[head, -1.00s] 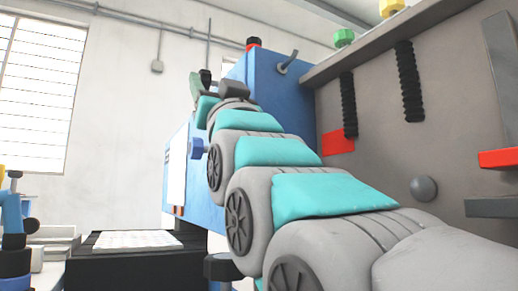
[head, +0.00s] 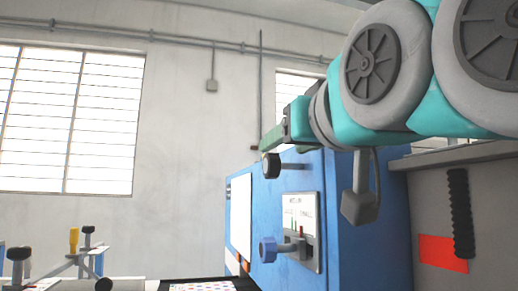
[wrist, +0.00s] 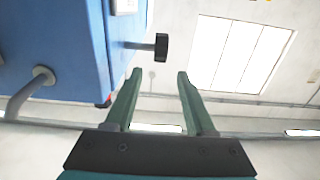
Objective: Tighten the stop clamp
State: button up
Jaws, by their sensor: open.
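A blue machine (head: 360,220) stands right of centre in the head view. A black knob (head: 270,166) on a short rod sticks out from its left side; it also shows in the wrist view (wrist: 161,46). Lower down, a blue knob (head: 267,250) sits by a scale plate (head: 303,215) with a small red pointer. No label shows which knob is the stop clamp. My gripper (wrist: 158,76) is open and empty, with green fingers. In the wrist view the black knob appears just beyond the fingertips, apart from them. In the head view the fingers (head: 270,142) are just above this knob.
A grey hanging lever (head: 360,200) is close below my arm. A grey panel with a black grip (head: 460,215) and red block (head: 442,252) stands at right. A bench with several fixtures (head: 75,262) is at lower left. Air left of the machine is clear.

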aim_at(284, 166)
jog(key=p+x, duration=0.1)
jog(key=x, duration=0.6)
jog(key=shift+w, duration=0.35)
grip_shut()
dwell(0.3)
